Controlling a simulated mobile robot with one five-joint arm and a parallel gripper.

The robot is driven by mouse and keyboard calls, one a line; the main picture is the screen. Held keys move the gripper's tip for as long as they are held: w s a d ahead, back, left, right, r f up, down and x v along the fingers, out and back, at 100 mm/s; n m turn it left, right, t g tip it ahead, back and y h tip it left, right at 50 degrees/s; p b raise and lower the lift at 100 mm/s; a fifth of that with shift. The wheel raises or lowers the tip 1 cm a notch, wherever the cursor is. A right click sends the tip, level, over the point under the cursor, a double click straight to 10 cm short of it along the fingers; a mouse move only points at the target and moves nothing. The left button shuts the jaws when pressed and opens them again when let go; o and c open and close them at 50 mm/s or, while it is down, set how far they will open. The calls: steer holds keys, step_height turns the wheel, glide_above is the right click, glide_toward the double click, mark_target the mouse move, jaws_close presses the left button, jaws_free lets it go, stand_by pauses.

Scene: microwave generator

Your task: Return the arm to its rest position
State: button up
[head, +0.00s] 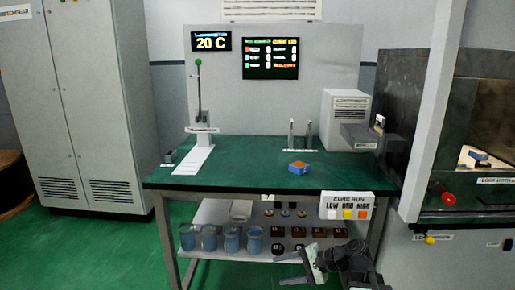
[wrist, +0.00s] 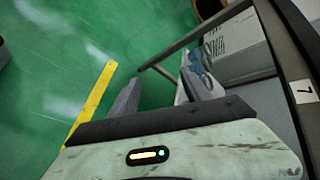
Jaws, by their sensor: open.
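My gripper (head: 287,270) shows low in the head view, in front of the green-topped bench (head: 245,180) and below its top. Its two fingers point left and stand apart, with nothing visible between them. In the wrist view my gripper (wrist: 165,88) also has its fingers spread, over the green floor (wrist: 60,65) and beside the bench frame. My folded arm shows at the bottom of the head view.
Blue containers (head: 208,238) and dark blocks stand on the lower shelf. A chamber (head: 480,130) is at right. Open floor lies left.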

steer(key=s+a+f+n+g+h, duration=0.25)
steer(key=s+f+n+h, duration=0.3)
steer(key=f, duration=0.35)
steer(key=s+d+f+n+g+h, duration=0.1)
steer(key=s+d+f+n+h, duration=0.15)
steer(key=d+h, duration=0.55)
step_height(320, 180, up, 32)
steer(key=d+n+y+p, duration=0.1)
steer(key=d+y+p, duration=0.1)
steer(key=p, duration=3)
steer(key=shift+w, duration=0.35)
steer(key=shift+d, duration=0.1)
